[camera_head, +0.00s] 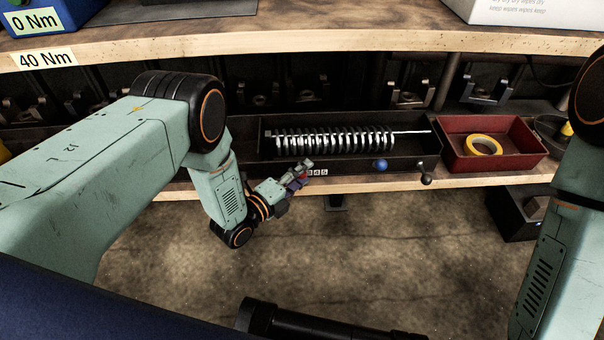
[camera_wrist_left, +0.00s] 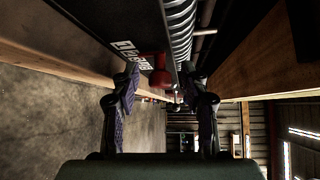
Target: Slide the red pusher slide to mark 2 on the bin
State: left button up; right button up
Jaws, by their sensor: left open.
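The bin (camera_head: 350,170) is a long dark tray on the lower shelf, with a coil spring (camera_head: 335,139) lying in it. Its front carries a number strip, whose right part (camera_head: 318,172) shows beside my left gripper (camera_head: 303,173). In the left wrist view the strip (camera_wrist_left: 123,45) starts with 1. The red pusher slide (camera_wrist_left: 160,74) shows there as a red knob by the strip, between the two open fingers of my left gripper (camera_wrist_left: 163,98). I cannot tell whether a finger touches it or which mark it stands at. My right gripper is out of view.
A red tray (camera_head: 480,158) with a yellow tape roll (camera_head: 484,145) stands to the right. The bench top (camera_head: 330,40) overhangs the shelf.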

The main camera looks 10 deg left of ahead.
pick_arm(q)
jog(key=v, duration=1.1)
jog(key=shift+s, duration=0.3)
jog(key=shift+r, duration=0.1)
jog(key=s+a+f+n+g+y, duration=0.3)
jog(key=s+f+n+g+y, duration=0.2)
jog(key=s+f+n+g, duration=0.7)
jog(key=s+r+n+g+y+p, duration=0.1)
jog(key=s+r+n+p, duration=0.1)
jog(key=s+r+n, duration=0.3)
jog(key=s+a+r+n+g+y+p, duration=0.1)
jog(key=s+r+n, duration=0.5)
jog(key=s, duration=0.6)
jog(key=shift+a+r+n+g+y+p, duration=0.3)
jog(key=shift+n+y+p, duration=0.3)
jog(key=shift+n+p, duration=0.55)
